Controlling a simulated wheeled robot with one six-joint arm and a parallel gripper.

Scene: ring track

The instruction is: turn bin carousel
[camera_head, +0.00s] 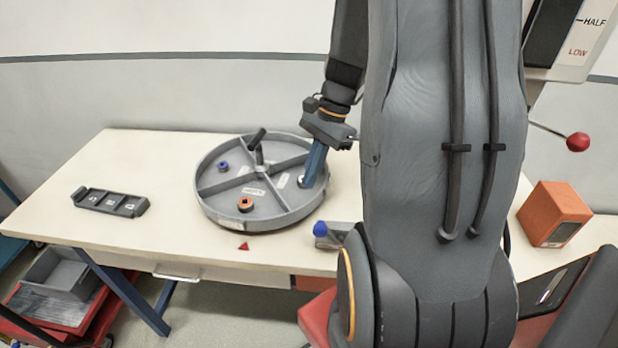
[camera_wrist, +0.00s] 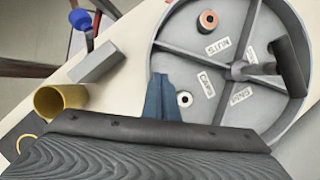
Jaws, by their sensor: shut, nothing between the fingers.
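The bin carousel (camera_head: 262,222) is a round grey tray on the table, split by dividers into labelled compartments. A dark handle (camera_head: 257,139) stands by its hub; it also shows in the wrist view (camera_wrist: 289,66). A blue ring (camera_head: 223,167) and an orange ring (camera_head: 246,204) lie in separate compartments. A white ring (camera_wrist: 184,99) shows beside my blue fingers in the wrist view. My gripper (camera_head: 307,184) is shut and empty, pointing down into the right-hand compartment, inside the rim. I cannot tell whether the fingertips touch the tray or a divider.
A red triangle (camera_head: 244,246) marks the table in front of the carousel. A dark slotted tray (camera_head: 110,201) lies left. A blue-capped grey object (camera_head: 322,231) and a yellow cup (camera_wrist: 62,101) stand near the front. An orange box (camera_head: 552,214) is at right. Table between slotted tray and carousel is clear.

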